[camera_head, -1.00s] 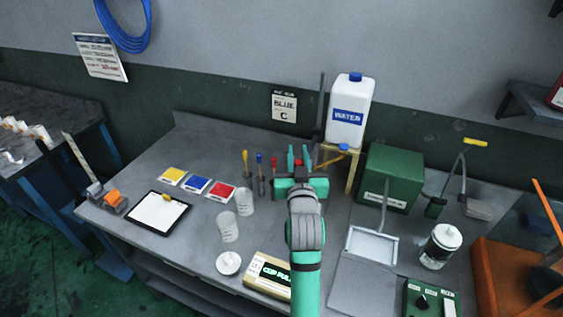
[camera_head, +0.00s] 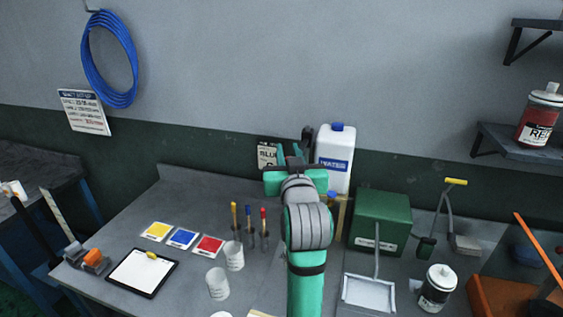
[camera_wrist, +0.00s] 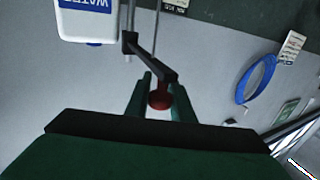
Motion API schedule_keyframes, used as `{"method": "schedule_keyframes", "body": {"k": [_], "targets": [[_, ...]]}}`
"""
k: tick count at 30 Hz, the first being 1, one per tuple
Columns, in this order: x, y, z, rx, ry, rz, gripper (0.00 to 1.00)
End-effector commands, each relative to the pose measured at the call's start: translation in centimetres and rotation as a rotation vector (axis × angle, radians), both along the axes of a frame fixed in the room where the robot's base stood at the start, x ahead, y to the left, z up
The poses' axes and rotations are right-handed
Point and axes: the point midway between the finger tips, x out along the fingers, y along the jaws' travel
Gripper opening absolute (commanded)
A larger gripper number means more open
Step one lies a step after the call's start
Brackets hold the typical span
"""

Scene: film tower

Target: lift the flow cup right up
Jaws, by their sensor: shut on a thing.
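The flow cup shows in the wrist view as a small dark red cup (camera_wrist: 159,99) between the two green fingers. My gripper (camera_wrist: 160,92) is shut on it. A dark arm (camera_wrist: 152,58) reaches from an upright rod down to the cup; I cannot tell whether it touches the cup. In the head view my gripper (camera_head: 290,155) is raised in front of the back wall, left of the water jug. The cup is hidden there behind my own gripper and wrist.
The white water jug (camera_head: 335,152) stands close on the right, with a green box (camera_head: 383,220) beyond it. Several coloured-tipped tools (camera_head: 250,228) stand upright at left. Two clear cups (camera_head: 234,256) are on the bench. A wall shelf (camera_head: 520,145) is at far right.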

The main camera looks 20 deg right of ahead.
Motion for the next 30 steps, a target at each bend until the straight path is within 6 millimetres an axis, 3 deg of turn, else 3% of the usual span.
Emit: {"method": "schedule_keyframes", "body": {"k": [11,12,13,23,30], "targets": [[-0.1,-0.1,0.9,-0.004,-0.013,-0.002,0.0],[-0.1,0.0,0.9,-0.005,-0.014,-0.002,0.24],[-0.1,0.0,0.9,-0.005,-0.014,-0.002,0.28],[-0.2,0.1,0.6,-0.003,-0.008,0.0,0.28],[-3.1,0.8,0.5,-0.003,-0.008,0.001,0.28]]}}
